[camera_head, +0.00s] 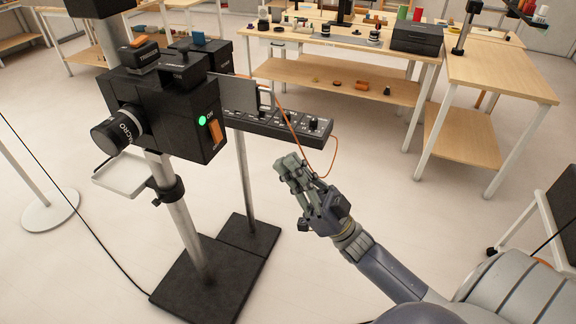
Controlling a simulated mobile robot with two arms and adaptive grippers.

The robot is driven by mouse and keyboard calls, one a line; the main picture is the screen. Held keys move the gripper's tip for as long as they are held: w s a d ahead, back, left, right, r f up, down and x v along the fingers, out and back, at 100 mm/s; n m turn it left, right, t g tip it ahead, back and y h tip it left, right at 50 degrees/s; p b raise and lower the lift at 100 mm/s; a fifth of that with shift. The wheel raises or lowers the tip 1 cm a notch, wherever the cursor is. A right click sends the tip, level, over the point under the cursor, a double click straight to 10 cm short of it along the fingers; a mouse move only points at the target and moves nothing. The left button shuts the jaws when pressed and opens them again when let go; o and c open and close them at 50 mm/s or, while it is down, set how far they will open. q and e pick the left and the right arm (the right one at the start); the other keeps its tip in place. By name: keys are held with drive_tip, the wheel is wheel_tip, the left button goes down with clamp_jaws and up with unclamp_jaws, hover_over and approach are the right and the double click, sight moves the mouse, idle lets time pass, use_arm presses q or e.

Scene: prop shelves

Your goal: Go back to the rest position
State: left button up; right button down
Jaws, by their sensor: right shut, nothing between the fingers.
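My right gripper (290,166) is in the middle of the head view, at the end of my grey arm that comes in from the lower right. Its fingers are together and hold nothing. It is in front of and below a black control panel (262,121) with knobs, apart from it as far as I can see. An orange cable (335,150) hangs from the panel and passes behind or close to the fingers. My left gripper is not in view.
A black camera prop (165,110) with a green light stands on a pole with a black base (205,285) at left. A wooden workbench (330,72) with several items is at the back, a second table (500,70) at right. Floor between is clear.

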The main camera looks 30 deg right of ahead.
idle(0.3)
drive_tip(key=w+d+f+m+g+h, duration=0.1)
drive_tip(key=w+d+f+m+h, duration=0.15)
drive_tip(key=f+h, duration=0.6)
drive_tip(key=w+d+f+m+g+h, duration=0.1)
drive_tip(key=w+f+m+h, duration=0.25)
drive_tip(key=f, duration=1.05)
drive_tip(key=s+f+m+g+h, duration=0.1)
drive_tip(key=s+f+g+h, duration=0.15)
drive_tip(key=f, duration=0.95)
drive_tip(key=s+f+g+h, duration=0.1)
drive_tip(key=s+f+g, duration=0.3)
drive_tip(key=f, duration=0.8)
drive_tip(key=s+a+f+g, duration=0.2)
drive_tip(key=s+f+g, duration=0.4)
drive_tip(key=s+f, duration=0.7)
drive_tip(key=s+a+f+n+g, duration=0.1)
drive_tip(key=s+f+g, duration=0.2)
drive_tip(key=s, duration=0.8)
drive_tip(key=s+a+f+n+g, duration=0.1)
drive_tip(key=s+f+g, duration=0.3)
drive_tip(key=s+f, duration=0.4)
drive_tip(key=s+a+h, duration=0.1)
drive_tip(key=s, duration=0.2)
drive_tip(key=shift+s+a, duration=0.15)
drive_tip(key=shift+a, duration=0.05)
drive_tip(key=shift+f, duration=0.1)
